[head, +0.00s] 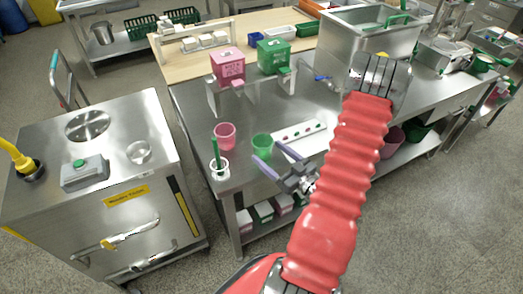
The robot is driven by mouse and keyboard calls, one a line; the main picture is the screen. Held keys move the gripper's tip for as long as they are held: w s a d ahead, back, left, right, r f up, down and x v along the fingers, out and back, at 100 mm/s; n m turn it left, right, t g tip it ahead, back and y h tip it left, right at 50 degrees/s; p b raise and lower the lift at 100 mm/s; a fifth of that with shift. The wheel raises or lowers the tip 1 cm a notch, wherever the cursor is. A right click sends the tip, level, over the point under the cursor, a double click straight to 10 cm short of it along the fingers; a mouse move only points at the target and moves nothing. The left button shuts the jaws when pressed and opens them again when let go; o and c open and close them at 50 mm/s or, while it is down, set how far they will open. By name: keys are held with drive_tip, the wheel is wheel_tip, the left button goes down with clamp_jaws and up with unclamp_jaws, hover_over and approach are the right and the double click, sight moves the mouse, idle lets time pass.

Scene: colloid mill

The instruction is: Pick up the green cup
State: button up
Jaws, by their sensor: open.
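The green cup (262,147) stands upright on the steel table (190,122), near its front edge. My gripper (266,160) is open, with its two purple-grey fingers pointing left at the cup. In the picture the fingertips overlap the lower part of the cup or lie just in front of it. I cannot tell whether they touch it. My red-sleeved arm comes up from the bottom and hides part of the table to the right.
A pink cup (225,135) stands left of the green cup, and a white holder (219,169) with a green stick stands in front of it. A white strip (301,140) with coloured pieces lies to the right. Pink (228,66) and green (273,57) boxes sit on a raised shelf behind.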

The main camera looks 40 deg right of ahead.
sight(257, 140)
drive_tip(key=shift+w, duration=1.65)
drive_tip(key=shift+w, duration=0.1)
drive_tip(key=shift+w+d+r, duration=0.1)
drive_tip(key=shift+w+d, duration=0.05)
drive_tip(key=shift+w, duration=1.1)
drive_tip(key=shift+w+d, duration=0.1)
drive_tip(key=shift+w, duration=1.15)
drive_tip(key=c, duration=1.2)
drive_tip(key=shift+r, duration=0.3)
drive_tip(key=shift+r, duration=4.7)
